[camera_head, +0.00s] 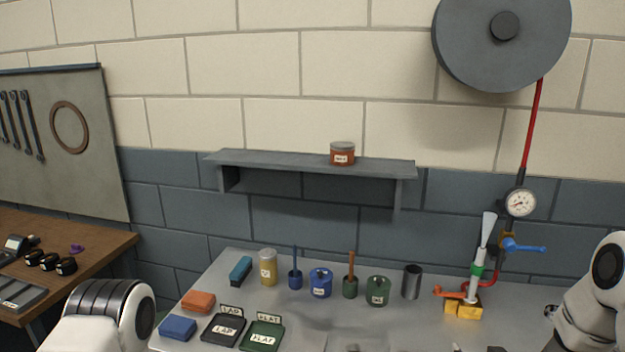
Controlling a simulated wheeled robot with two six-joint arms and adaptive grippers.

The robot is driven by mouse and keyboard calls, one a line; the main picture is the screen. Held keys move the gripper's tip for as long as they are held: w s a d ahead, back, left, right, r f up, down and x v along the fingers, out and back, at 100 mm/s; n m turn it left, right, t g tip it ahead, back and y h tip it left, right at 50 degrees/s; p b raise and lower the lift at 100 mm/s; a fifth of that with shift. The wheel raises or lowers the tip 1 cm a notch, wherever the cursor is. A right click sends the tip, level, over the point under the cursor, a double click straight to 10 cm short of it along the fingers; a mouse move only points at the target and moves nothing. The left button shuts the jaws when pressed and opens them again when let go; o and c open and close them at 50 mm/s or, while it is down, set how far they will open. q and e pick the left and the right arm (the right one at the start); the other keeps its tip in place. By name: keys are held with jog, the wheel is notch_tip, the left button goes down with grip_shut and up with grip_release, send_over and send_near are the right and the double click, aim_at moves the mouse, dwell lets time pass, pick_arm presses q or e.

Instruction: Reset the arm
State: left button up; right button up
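My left arm (100,318) comes in at the bottom left, with a white shell and a dark ribbed joint. It is in front of the left part of the grey table (222,270). My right arm (597,275) comes in at the right edge, white with dark joints, beside the table's right end. Both arms run out of the picture, and I cannot make out either gripper. Small dark pieces (495,349) show at the bottom edge right of centre; I cannot tell what they are.
A shelf (280,160) holds an orange jar (342,154).

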jog(key=s+a+f+n+g+y+b, duration=0.1)
jog(key=s+a+f+g+b, duration=0.3)
jog(key=s+f, duration=0.65)
jog(key=s+a+f+g+y+b, duration=0.1)
jog(key=s+a+f+g+b, duration=0.2)
jog(key=s+a+f, duration=0.55)
jog(key=s+f+g+b, duration=0.1)
jog(key=s+f+g, duration=0.1)
jog(key=s, duration=0.7)
jog(key=s+f+g+b, duration=0.1)
jog(key=s+f+g, duration=0.2)
jog(key=s, duration=0.7)
notch_tip(320, 180, down, 2)
jog(key=shift+a+n+g, duration=0.15)
jog(key=shift+n+g, duration=0.15)
